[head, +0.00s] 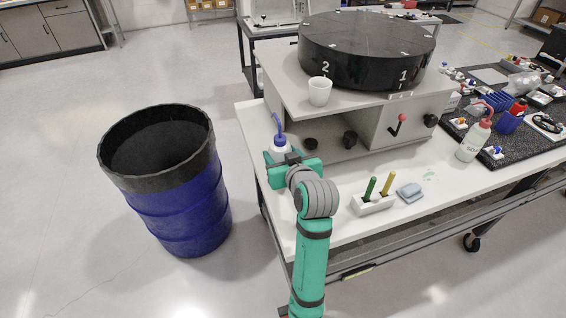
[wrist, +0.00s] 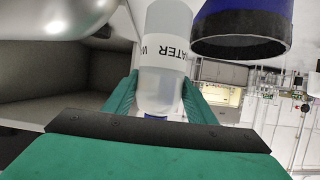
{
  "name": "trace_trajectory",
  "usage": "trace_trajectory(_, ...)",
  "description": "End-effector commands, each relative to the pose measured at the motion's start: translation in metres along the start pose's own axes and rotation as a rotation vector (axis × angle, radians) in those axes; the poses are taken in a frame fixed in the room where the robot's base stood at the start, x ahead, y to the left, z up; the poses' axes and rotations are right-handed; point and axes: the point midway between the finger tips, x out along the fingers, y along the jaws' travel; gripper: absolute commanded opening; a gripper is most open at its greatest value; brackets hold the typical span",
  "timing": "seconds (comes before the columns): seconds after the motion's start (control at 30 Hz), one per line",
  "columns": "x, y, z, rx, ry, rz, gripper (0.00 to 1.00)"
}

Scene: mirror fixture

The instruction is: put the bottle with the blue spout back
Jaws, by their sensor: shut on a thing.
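The white bottle with the blue spout (head: 280,144) is at the left end of the white worktable, beside the grey fixture. My green gripper (head: 288,165) is shut on it. The spout is mostly hidden there. In the head view my gripper hides the lower part of the bottle, so I cannot tell whether its base touches the table.
The grey fixture (head: 380,122) carries a black round plate (head: 365,45) and a white cup (head: 320,91). A bottle with a red spout (head: 473,141) stands at right. A pen holder (head: 373,203) and sponge (head: 410,192) are nearby. A blue barrel (head: 180,210) stands left.

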Motion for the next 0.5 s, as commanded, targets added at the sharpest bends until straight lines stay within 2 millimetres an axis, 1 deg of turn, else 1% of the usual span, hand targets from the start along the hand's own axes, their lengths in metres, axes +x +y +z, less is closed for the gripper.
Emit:
trace_trajectory(0.03,0.000,0.005,-0.001,0.000,0.002,0.000,0.43)
trace_trajectory(0.17,0.001,0.009,0.001,0.000,0.001,-0.002,0.43)
trace_trajectory(0.27,0.004,0.007,0.009,0.001,0.000,-0.003,0.43)
trace_trajectory(0.4,0.011,0.008,0.027,0.001,-0.002,-0.003,0.43)
trace_trajectory(0.5,0.014,0.007,0.032,0.000,0.001,-0.003,0.43)
